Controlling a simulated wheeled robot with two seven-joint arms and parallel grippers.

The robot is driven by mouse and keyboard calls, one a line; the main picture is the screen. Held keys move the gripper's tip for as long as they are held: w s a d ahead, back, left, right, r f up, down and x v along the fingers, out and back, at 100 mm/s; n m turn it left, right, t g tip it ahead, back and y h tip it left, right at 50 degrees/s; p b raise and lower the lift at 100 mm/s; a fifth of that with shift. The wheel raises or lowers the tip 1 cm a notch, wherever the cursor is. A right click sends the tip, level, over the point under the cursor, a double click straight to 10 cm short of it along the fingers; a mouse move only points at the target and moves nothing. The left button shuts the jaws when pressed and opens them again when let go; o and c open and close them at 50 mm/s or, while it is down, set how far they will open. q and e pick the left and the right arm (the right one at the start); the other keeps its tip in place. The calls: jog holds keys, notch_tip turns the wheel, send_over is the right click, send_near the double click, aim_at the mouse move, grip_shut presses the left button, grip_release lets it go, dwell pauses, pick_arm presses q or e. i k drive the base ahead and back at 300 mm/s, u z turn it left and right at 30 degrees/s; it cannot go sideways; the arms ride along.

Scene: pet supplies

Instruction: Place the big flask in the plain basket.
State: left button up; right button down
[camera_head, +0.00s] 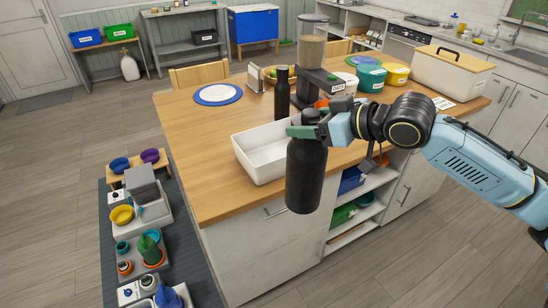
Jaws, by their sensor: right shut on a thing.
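A big dark flask (306,176) hangs upright in my right gripper (303,130), in front of the counter's near edge. The gripper is shut on its neck. The flask overlaps the right part of a plain white basket (251,168) on the counter. The basket's visible inside looks empty; its right end is hidden behind the flask and gripper. A slimmer dark bottle (282,94) stands on the counter just behind the basket. My left gripper does not show.
A dispenser with a clear hopper (312,50) and several coloured bowls (370,76) stand at the counter's back. A white box with a wooden lid (448,76) is at the right. A plate (218,94) lies at the back left. The counter (195,140) left of the basket is clear.

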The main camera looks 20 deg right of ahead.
aim_at(261, 164)
jog(key=i, duration=0.95)
